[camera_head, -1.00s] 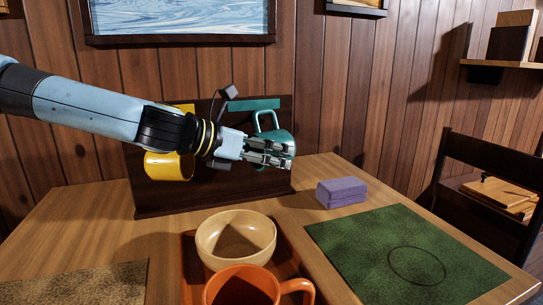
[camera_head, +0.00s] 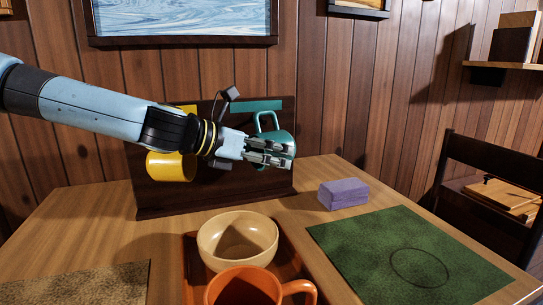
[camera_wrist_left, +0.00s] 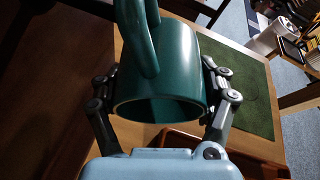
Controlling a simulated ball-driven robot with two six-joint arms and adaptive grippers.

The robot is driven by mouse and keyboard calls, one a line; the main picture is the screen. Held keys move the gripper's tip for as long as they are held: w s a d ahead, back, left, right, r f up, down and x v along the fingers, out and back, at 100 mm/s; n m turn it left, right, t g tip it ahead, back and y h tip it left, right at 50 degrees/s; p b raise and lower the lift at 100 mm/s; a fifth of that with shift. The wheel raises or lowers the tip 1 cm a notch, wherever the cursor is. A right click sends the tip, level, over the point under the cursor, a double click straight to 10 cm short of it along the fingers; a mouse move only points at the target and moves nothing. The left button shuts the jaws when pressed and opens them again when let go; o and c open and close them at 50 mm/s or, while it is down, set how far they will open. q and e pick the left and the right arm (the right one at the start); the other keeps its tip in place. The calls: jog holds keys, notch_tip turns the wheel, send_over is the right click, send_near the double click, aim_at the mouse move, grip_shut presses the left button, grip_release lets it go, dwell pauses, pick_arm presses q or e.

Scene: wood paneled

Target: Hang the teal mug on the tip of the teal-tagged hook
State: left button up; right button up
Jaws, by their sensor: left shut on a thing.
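The teal mug (camera_head: 284,141) is held sideways in front of the dark rack board (camera_head: 206,190), its handle upward near the teal tag (camera_head: 255,104). My left gripper (camera_head: 268,152) is shut on the mug's body. In the left wrist view the mug (camera_wrist_left: 165,85) sits between both fingers (camera_wrist_left: 160,100), with its open rim facing the camera and its handle (camera_wrist_left: 139,35) at the top. The hook under the teal tag is hidden, so I cannot tell whether the handle touches it. My right gripper is not in view.
A yellow mug (camera_head: 171,166) hangs at the rack's left. A tan bowl (camera_head: 238,240) and an orange mug (camera_head: 243,287) are in the orange-brown tray (camera_head: 288,262). A purple block (camera_head: 343,193) and a green mat (camera_head: 400,262) lie right.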

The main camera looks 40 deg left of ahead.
pick_arm(q)
jog(key=shift+w+a+f, duration=0.1)
jog(key=shift+f, duration=0.05)
jog(key=shift+w+a+f, duration=0.15)
jog(key=shift+a+f, duration=0.05)
jog(key=shift+a, duration=0.15)
dwell(0.4)
jog(key=shift+a+f+b, duration=0.1)
jog(key=shift+f+b, duration=0.2)
jog(key=shift+b, duration=0.25)
dwell(0.7)
jog(key=o, duration=1.4)
